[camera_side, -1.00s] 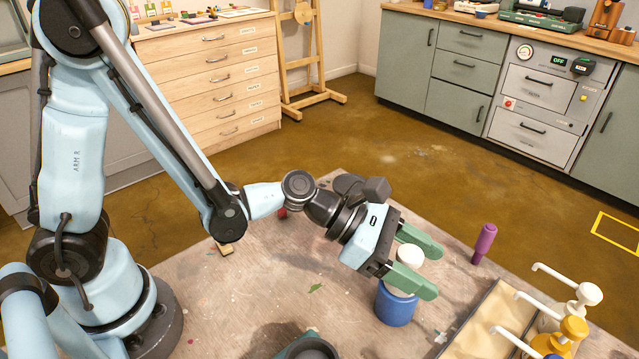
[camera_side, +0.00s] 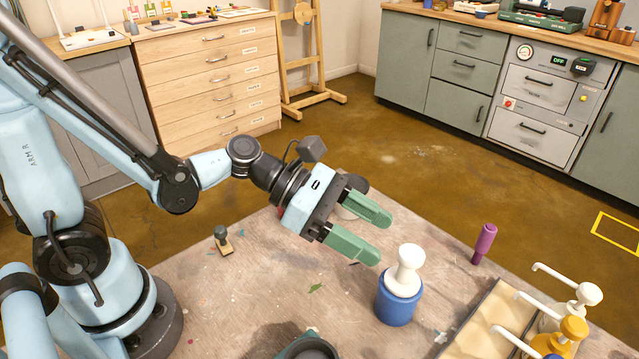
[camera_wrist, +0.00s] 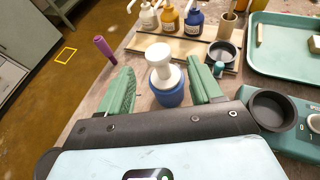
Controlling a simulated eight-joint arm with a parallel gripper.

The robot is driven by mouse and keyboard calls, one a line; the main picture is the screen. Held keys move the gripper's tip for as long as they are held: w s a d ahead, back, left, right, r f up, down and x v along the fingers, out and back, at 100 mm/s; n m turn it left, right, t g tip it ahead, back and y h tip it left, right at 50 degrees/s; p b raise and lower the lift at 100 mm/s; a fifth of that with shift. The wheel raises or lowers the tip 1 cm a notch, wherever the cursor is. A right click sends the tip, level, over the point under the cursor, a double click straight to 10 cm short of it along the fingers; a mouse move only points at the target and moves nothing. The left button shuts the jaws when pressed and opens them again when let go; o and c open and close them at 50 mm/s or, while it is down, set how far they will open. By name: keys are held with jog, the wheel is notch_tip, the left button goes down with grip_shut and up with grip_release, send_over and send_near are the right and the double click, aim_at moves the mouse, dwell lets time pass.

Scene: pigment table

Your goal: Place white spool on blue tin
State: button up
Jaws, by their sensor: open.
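The white spool (camera_side: 408,270) stands upright on top of the blue tin (camera_side: 396,308) on the table. In the wrist view the spool (camera_wrist: 161,66) and the blue tin (camera_wrist: 168,95) show ahead, in the gap between my fingers. My gripper (camera_side: 374,230) is open and empty, with its green fingers apart. In the side view it is to the left of the spool and clear of it. In the wrist view my gripper (camera_wrist: 160,85) has one finger on each side of the spool's outline.
A purple cylinder (camera_side: 484,244) stands right of the tin. Pump bottles (camera_side: 572,335) and a pale tray (camera_side: 490,318) are at the right. A small stamp-like object (camera_side: 222,240) stands at the left. The wrist view shows a teal tray (camera_wrist: 285,45). The table's middle is fairly clear.

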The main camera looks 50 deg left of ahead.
jog(key=s+a+m+t+y, duration=0.1)
jog(key=s+a+m+y, duration=0.1)
jog(key=a+m+y, duration=1)
jog(key=a+m, duration=0.6)
jog(key=m, duration=0.5)
jog(key=shift+s+a+r, duration=0.15)
jog(key=shift+a+r, duration=0.1)
jog(key=shift+r, duration=0.15)
